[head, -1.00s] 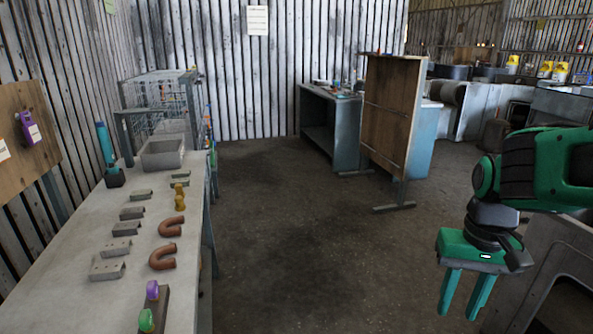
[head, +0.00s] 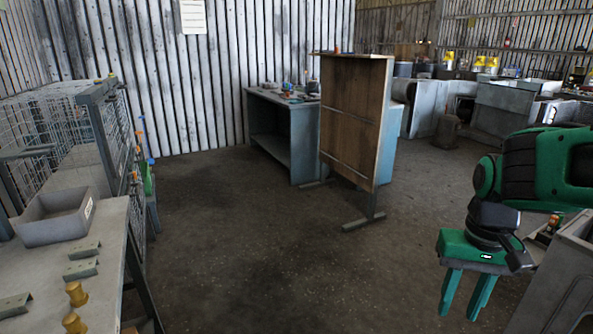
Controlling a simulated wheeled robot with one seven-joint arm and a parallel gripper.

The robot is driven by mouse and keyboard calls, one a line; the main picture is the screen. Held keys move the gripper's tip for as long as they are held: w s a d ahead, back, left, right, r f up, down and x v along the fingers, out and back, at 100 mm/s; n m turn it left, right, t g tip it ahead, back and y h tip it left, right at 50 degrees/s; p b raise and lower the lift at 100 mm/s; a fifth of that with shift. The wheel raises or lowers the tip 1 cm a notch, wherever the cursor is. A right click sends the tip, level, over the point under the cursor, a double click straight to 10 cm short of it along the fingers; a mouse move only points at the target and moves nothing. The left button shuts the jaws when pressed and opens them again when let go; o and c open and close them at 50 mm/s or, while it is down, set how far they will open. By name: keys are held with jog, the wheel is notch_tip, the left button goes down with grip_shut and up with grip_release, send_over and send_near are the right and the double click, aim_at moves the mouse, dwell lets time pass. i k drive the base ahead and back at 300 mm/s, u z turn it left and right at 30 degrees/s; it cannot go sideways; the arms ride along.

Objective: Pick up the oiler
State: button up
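I cannot pick out an oiler for sure in the head view. Small items (head: 290,92) sit on a blue-grey workbench (head: 303,136) in the middle distance, too small to tell apart. Yellow-topped containers (head: 486,64) stand far at the back right. My green gripper (head: 461,308) hangs at the right, pointing down. Its two fingers are apart with nothing between them. It is far from the bench items.
A near table (head: 108,225) at the left holds a grey bin (head: 60,217), metal brackets and brass fittings. A wire cage (head: 75,135) stands behind it. An upright wooden board (head: 352,120) stands beside the workbench. The middle floor is clear. A grey cabinet (head: 565,275) is close at right.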

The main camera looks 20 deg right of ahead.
aim_at(553, 221)
jog(key=z, duration=0.2)
jog(key=i, duration=1.2)
jog(key=z, duration=0.8)
jog(key=i, duration=1.2)
jog(key=z, duration=1.35)
jog(key=i, duration=1)
jog(key=z, duration=0.65)
